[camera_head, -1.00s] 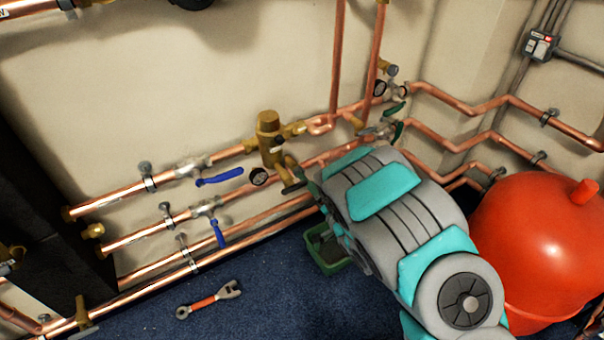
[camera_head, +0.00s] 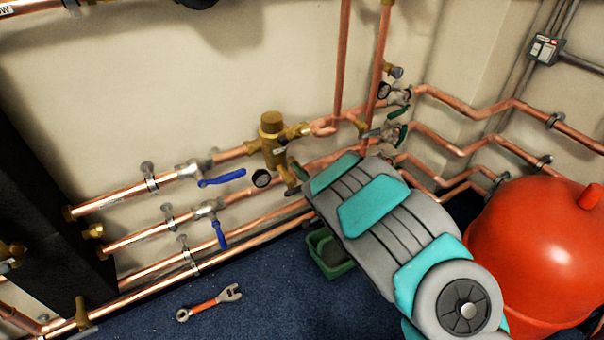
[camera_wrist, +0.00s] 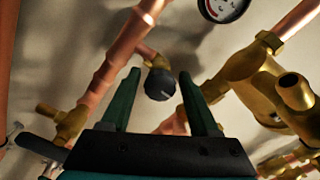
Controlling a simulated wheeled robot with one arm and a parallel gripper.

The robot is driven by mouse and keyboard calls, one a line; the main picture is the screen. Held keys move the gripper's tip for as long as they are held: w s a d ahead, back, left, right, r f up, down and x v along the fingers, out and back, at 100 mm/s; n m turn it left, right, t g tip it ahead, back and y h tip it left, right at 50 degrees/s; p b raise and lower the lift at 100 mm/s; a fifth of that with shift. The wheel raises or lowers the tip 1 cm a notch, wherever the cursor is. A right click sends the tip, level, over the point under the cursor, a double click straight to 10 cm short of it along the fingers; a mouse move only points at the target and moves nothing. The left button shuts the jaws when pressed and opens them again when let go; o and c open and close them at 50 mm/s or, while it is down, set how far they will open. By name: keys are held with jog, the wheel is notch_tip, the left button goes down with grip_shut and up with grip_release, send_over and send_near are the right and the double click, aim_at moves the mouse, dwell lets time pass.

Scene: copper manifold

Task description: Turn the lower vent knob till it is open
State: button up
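A dark round knob (camera_wrist: 160,84) with a short pale mark on its face shows in the wrist view, on a brass stub off a copper pipe. My gripper (camera_wrist: 159,75) is open, its two dark green fingers apart on either side of the knob in the picture. I see no finger touching it, and the gap in depth is hard to judge. No turning of the knob can be made out. In the head view my arm covers this area, and I cannot tell the lower vent knob there.
A brass valve body (camera_head: 272,140) with a gauge (camera_head: 261,179) stands close left of my arm. Blue lever handles (camera_head: 222,178) are further left. A red tank (camera_head: 535,250) is at right. A green tray (camera_head: 335,268) and a wrench (camera_head: 210,302) lie on the floor.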

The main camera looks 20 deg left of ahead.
grip_shut()
jog(key=shift+n, duration=0.4)
jog(key=n+b, duration=0.1)
jog(key=n, duration=0.1)
jog(key=n+b, duration=0.2)
jog(key=shift+f+n, duration=0.2)
jog(key=shift+n, duration=0.1)
jog(key=n+b, duration=0.4)
jog(key=n, duration=0.2)
jog(key=shift+b, duration=0.4)
jog(key=n+b, duration=0.3)
jog(key=shift+f+n, duration=0.1)
jog(key=shift+n, duration=0.3)
jog(key=n+b, duration=0.3)
jog(key=shift+s+n+b, duration=0.1)
jog(key=shift+n+b, duration=0.2)
jog(key=shift+n, duration=0.1)
jog(key=n+b, duration=0.3)
jog(key=n, duration=0.1)
jog(key=shift+n, duration=0.4)
jog(key=shift+r, duration=0.2)
